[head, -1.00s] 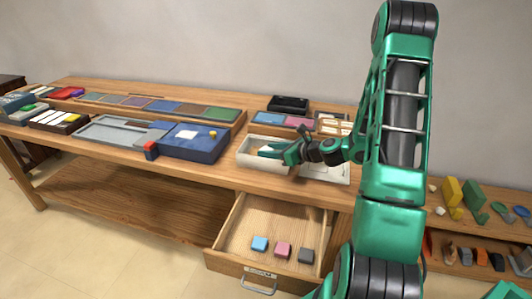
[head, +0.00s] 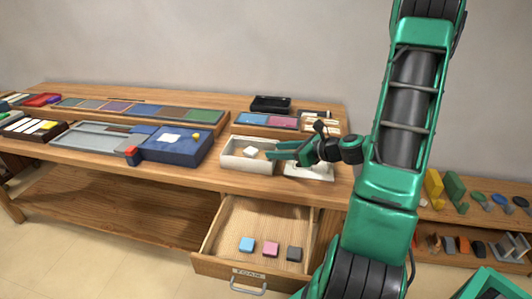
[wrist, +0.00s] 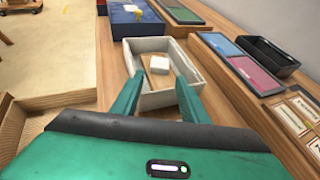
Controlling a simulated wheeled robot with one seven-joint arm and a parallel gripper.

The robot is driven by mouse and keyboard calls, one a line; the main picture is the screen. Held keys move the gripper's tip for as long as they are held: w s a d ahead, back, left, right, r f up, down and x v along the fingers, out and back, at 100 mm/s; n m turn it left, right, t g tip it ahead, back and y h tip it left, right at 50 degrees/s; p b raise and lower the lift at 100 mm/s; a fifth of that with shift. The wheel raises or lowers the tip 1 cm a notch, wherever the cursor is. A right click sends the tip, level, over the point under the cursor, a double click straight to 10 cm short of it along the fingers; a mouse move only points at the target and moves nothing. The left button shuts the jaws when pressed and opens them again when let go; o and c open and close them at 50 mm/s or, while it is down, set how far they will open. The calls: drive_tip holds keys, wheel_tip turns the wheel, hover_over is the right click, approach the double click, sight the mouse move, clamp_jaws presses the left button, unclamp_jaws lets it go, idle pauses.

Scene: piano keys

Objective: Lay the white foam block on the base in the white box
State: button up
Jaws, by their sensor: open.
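The white box (head: 229,161) stands open on the bench and shows in the wrist view (wrist: 129,57). The small white foam block (head: 250,152) lies inside it, also visible in the wrist view (wrist: 159,63). A brown surface, perhaps the base (wrist: 150,78), shows beneath and beside the block; how fully the block rests on it I cannot tell. My gripper (head: 270,150) is open and empty at the box's right side. In the wrist view its green fingers (wrist: 158,85) reach over the box's near end, apart from the block.
An open drawer (head: 220,255) below holds blue, pink and dark blocks. A blue case (head: 180,148) stands left of the box. A black tray (head: 270,104) and a blue-and-pink tray (head: 267,121) lie behind it.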

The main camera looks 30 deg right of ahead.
drive_tip(key=shift+s+r, duration=0.1)
drive_tip(key=shift+s, duration=0.15)
drive_tip(key=shift+s+a+n, duration=0.15)
drive_tip(key=shift+a+n, duration=0.2)
drive_tip(key=shift+n, duration=0.15)
drive_tip(key=s+a+n+g, duration=0.1)
drive_tip(key=n, duration=0.1)
drive_tip(key=s+a+n+g, duration=0.1)
drive_tip(key=n, duration=0.1)
drive_tip(key=s+a+f+n+g, duration=0.1)
drive_tip(key=a+n, duration=0.1)
drive_tip(key=shift+a+f+g+y, duration=0.1)
drive_tip(key=shift+g+y, duration=0.2)
drive_tip(key=shift+y, duration=0.1)
drive_tip(key=s+r+n+g+h, duration=0.2)
drive_tip(key=s+r+n+g, duration=0.2)
drive_tip(key=s+n, duration=0.5)
drive_tip(key=s+r+n+g+h, duration=0.3)
drive_tip(key=s+n, duration=0.6)
drive_tip(key=s, duration=0.7)
drive_tip(key=shift+s+r+g+h, duration=0.25)
drive_tip(key=shift+r+g+h, duration=0.05)
drive_tip(key=shift+r+g, duration=0.7)
